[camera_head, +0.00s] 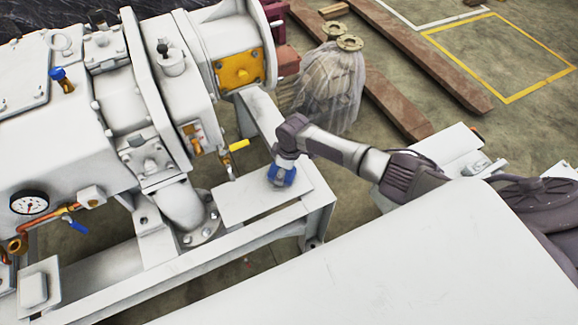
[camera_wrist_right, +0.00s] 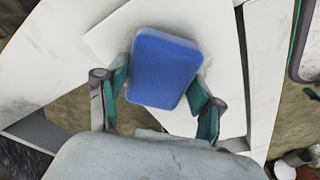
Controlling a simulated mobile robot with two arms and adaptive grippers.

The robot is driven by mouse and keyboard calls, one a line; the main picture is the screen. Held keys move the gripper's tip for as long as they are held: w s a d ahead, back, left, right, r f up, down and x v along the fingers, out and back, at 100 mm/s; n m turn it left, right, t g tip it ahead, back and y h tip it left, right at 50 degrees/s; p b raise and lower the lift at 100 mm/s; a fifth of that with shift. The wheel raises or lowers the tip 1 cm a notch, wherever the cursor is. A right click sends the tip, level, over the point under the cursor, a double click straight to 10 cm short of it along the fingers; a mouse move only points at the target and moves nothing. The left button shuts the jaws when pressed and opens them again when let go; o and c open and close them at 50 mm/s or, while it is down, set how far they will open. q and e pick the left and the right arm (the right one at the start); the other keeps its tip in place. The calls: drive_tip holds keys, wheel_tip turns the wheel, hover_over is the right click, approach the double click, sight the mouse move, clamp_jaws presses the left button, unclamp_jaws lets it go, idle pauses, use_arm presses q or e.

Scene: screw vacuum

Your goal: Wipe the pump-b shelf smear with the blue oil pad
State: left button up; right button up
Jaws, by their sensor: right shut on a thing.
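The blue oil pad (camera_wrist_right: 165,68) is held between the two fingers of my right gripper (camera_wrist_right: 160,96) in the right wrist view. In the head view, my right gripper (camera_head: 282,171) is shut on the pad and points down over the white shelf plate (camera_head: 243,203) beside the pump. The pad is at the plate's upper right part; I cannot tell whether it touches the plate. The plate also shows in the right wrist view (camera_wrist_right: 125,35), under the pad. I make out no clear smear; the pad and gripper hide part of the plate. My left gripper is not in view.
The white pump (camera_head: 110,100) stands left of the shelf, with a yellow-handled valve (camera_head: 239,145) close to the gripper. The white frame rail (camera_head: 200,255) runs along the front. A wrapped bundle (camera_head: 330,85) stands on the floor behind.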

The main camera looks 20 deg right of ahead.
sight(271, 177)
drive_tip(key=shift+s+a, duration=0.1)
drive_tip(key=shift+a, duration=0.95)
drive_tip(key=shift+a+p, duration=0.35)
drive_tip(key=shift+a, duration=1.5)
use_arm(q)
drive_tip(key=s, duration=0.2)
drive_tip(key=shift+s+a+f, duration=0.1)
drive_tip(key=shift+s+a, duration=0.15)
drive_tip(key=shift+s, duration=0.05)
use_arm(e)
wheel_tip(271, 177, up, 5)
drive_tip(key=p, duration=0.5)
use_arm(q)
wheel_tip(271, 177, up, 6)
drive_tip(key=p, duration=0.1)
use_arm(e)
drive_tip(key=shift+r, duration=0.5)
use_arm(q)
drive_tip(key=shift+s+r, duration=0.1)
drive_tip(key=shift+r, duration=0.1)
